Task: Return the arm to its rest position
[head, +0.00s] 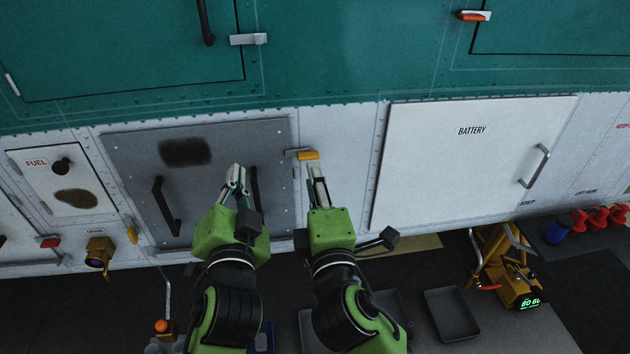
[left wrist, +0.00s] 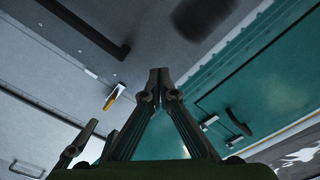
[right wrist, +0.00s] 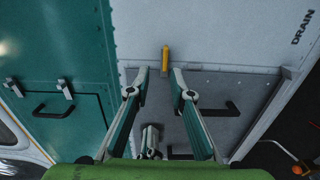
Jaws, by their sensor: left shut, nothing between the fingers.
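My left gripper (head: 236,180) is in front of the grey panel near its right handle, with its fingertips together and nothing between them. In the left wrist view its fingers (left wrist: 159,75) meet at the tips. My right gripper (head: 315,172) is just below the yellow latch handle (head: 309,155) at the grey panel's right edge. In the right wrist view its fingers (right wrist: 159,73) stand apart, and the yellow handle (right wrist: 165,58) appears between and beyond the tips. I cannot tell whether they touch it. Both arms reach up from below, side by side.
The grey panel (head: 130,150) has two black handles and a dark stain. A white battery panel (head: 440,165) is at right, a fuel panel (head: 50,172) at left. A yellow jack (head: 500,262) and a dark tray (head: 452,314) stand on the floor.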

